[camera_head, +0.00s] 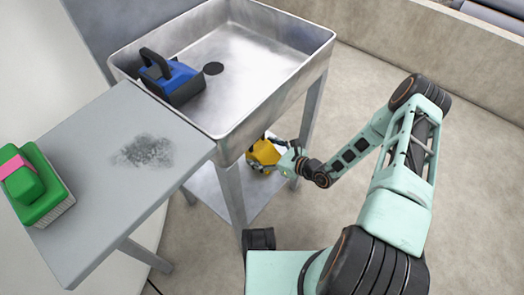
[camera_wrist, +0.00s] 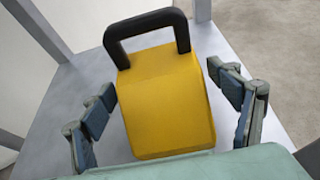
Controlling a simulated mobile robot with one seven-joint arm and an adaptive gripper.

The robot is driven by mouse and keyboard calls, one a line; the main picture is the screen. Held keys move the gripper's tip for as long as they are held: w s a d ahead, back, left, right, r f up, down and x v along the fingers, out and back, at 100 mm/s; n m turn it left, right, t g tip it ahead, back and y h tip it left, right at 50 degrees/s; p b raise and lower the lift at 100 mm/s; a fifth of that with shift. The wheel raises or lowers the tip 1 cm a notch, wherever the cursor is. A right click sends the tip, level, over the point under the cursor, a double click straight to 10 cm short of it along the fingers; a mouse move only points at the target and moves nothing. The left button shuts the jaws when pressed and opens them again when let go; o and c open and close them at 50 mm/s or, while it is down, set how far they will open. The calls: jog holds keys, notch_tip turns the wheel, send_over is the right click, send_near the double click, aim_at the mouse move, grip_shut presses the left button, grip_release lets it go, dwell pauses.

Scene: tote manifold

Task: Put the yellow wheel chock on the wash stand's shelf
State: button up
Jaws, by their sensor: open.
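The yellow wheel chock (camera_head: 264,155) with a black handle is at the lower shelf (camera_head: 204,182) of the wash stand (camera_head: 228,122), under the basin. In the wrist view the chock (camera_wrist: 168,104) stands on the grey shelf (camera_wrist: 50,125), its handle toward the top of the picture. My gripper (camera_wrist: 166,108) is open, with one finger on each side of the chock. A gap shows at the left finger; the right finger is close, and I cannot tell if it touches. In the head view my gripper (camera_head: 279,153) partly hides the chock.
A blue block with a black handle (camera_head: 172,79) sits in the basin by the drain. A green brush with a pink part (camera_head: 36,183) lies on the grey side table (camera_head: 105,211), near a dark smudge. Stand legs (camera_head: 231,195) frame the shelf. Open floor lies to the right.

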jog(key=shift+s+d+r, duration=0.1)
jog(key=shift+d+r, duration=0.1)
jog(key=shift+r, duration=0.05)
jog(key=p+v, duration=0.3)
jog(key=v, duration=0.8)
jog(key=shift+s+d+p, duration=0.2)
jog(key=shift+s+p, duration=0.05)
jog(key=shift+p, duration=0.1)
jog(key=shift+d, duration=0.1)
